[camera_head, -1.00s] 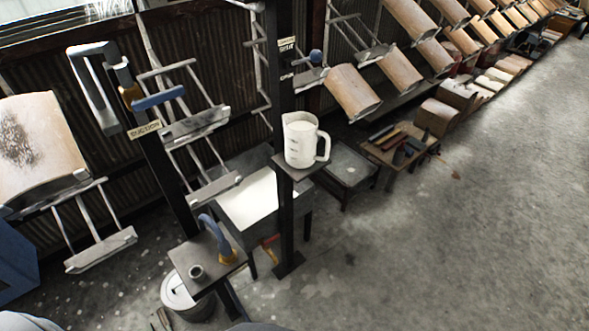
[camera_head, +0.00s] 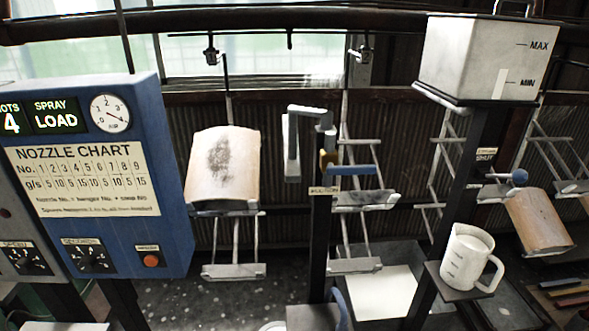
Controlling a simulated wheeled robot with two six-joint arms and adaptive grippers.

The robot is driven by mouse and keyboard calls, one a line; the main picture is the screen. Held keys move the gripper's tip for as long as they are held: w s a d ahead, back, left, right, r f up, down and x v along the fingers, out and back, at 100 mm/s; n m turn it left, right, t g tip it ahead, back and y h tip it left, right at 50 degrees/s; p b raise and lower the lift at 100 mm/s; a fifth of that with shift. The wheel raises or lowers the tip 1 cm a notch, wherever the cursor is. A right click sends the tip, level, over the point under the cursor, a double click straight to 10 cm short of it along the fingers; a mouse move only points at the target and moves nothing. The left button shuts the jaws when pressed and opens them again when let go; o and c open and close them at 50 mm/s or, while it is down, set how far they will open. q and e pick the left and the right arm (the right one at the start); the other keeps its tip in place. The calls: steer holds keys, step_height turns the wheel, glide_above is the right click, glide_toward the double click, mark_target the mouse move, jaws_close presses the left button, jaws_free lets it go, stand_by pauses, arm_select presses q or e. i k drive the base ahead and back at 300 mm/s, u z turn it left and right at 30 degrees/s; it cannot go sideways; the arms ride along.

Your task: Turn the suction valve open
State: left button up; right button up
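The suction valve is at the top of a dark post in the middle of the head view. It has a brass-coloured body (camera_head: 328,159) and a blue lever handle (camera_head: 352,169) that points right, roughly level. A label plate (camera_head: 322,191) sits just below it and seems to read SUCTION. A grey bent pipe or spout (camera_head: 291,145) hangs at the valve's left. Neither of my grippers shows in the view, and nothing touches the lever.
A blue control panel (camera_head: 160,180) with gauge and nozzle chart stands left. A tile (camera_head: 222,165) hangs on a rack beside it. At right, a post carries a MAX/MIN tank (camera_head: 487,58), a blue-knobbed valve (camera_head: 519,177) and a white jug (camera_head: 466,258) on a small shelf.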

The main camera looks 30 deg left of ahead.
mark_target(331, 171)
steer(key=u, duration=2.25)
steer(key=k, duration=0.8)
steer(key=z, duration=1.6)
steer(key=i, duration=0.5)
